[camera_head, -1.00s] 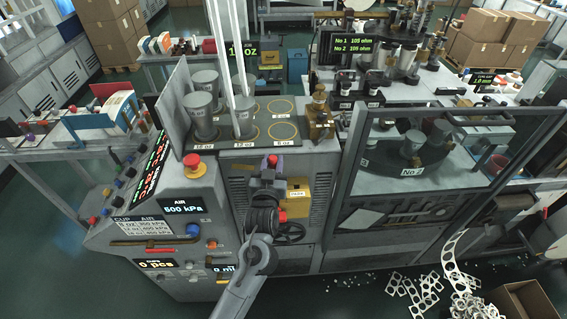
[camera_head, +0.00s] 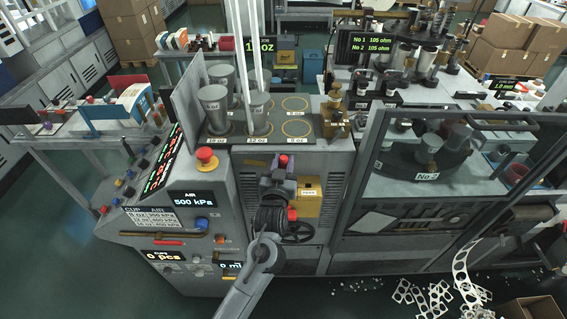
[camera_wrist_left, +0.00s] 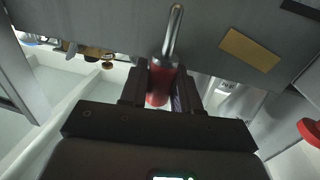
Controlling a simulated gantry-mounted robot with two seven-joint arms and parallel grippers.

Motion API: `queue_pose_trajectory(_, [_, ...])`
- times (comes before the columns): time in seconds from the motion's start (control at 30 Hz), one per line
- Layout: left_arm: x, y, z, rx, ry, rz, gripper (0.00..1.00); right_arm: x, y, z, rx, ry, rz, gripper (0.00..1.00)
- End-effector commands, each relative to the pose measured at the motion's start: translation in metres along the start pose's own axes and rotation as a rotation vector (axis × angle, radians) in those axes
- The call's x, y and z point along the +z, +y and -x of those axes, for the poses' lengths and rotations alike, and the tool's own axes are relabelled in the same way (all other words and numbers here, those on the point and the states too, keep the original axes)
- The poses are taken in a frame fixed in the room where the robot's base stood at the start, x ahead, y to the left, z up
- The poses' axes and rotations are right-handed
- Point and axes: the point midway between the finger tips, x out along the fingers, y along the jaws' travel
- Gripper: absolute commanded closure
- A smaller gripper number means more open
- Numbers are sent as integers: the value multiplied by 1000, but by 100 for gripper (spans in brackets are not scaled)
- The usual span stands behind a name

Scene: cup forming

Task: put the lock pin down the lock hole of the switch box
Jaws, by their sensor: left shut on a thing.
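My left gripper (camera_head: 281,168) is in front of the grey machine's front face in the head view, below the top plate. In the left wrist view the gripper (camera_wrist_left: 160,82) is shut on the lock pin (camera_wrist_left: 172,35), a bare metal rod with a red grip between the fingers. The rod points away from the palm toward the grey face. A yellow box (camera_head: 308,197) with a white label, perhaps the switch box, is on that face just right of the gripper in the head view. I cannot make out a lock hole. My right gripper is not in view.
A red emergency button (camera_head: 206,155) stands on the panel to the left. Metal cups (camera_head: 213,105) and tall white rods stand on the top plate. A black handwheel (camera_head: 298,232) sits below the yellow box. A framed window (camera_head: 440,190) is at the right.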

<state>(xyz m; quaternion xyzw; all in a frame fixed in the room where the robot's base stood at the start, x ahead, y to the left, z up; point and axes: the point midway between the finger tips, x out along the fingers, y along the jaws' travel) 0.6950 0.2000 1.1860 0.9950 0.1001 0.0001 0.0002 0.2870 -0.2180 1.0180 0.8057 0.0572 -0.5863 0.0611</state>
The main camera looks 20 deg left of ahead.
Motion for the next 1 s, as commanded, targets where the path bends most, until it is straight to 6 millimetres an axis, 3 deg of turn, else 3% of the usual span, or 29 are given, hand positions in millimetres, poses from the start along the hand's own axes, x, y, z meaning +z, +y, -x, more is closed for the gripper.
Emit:
queue_pose_trajectory(0.47, [26, 0, 0, 0, 0, 0, 99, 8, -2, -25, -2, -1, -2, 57])
queue_pose_trajectory(1.0, [51, 0, 0, 0, 0, -1, 99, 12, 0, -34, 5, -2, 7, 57])
